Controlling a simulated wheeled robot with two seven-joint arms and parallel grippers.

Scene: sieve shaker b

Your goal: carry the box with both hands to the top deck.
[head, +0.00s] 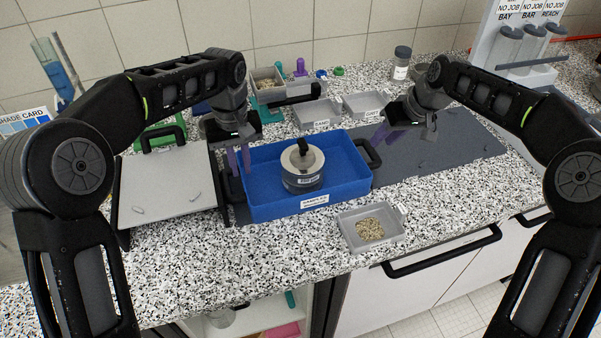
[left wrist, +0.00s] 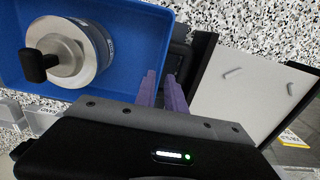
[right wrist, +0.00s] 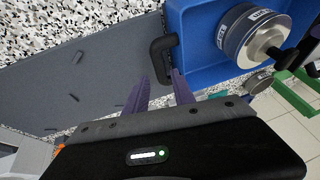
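The blue box (head: 333,158) stands on the counter with a round metal sieve with a black knob (head: 303,165) inside. Its black right handle (head: 370,153) shows clearly, also in the right wrist view (right wrist: 158,58). My left gripper (head: 238,162) is at the box's left end, purple fingers apart (left wrist: 161,74), beside a dark handle partly hidden behind them. My right gripper (head: 381,134) is near the right handle, fingers apart (right wrist: 161,73), with the handle just beyond the tips. A raised pale deck (head: 168,188) in a black frame is left of the box; it also shows in the left wrist view (left wrist: 235,95).
A grey tray of grains (head: 371,229) sits in front of the box at right. Small grey trays (head: 316,113) and a jar (head: 401,63) stand behind. Two small loose pieces lie on the deck. A dark mat (head: 455,143) at right is mostly clear.

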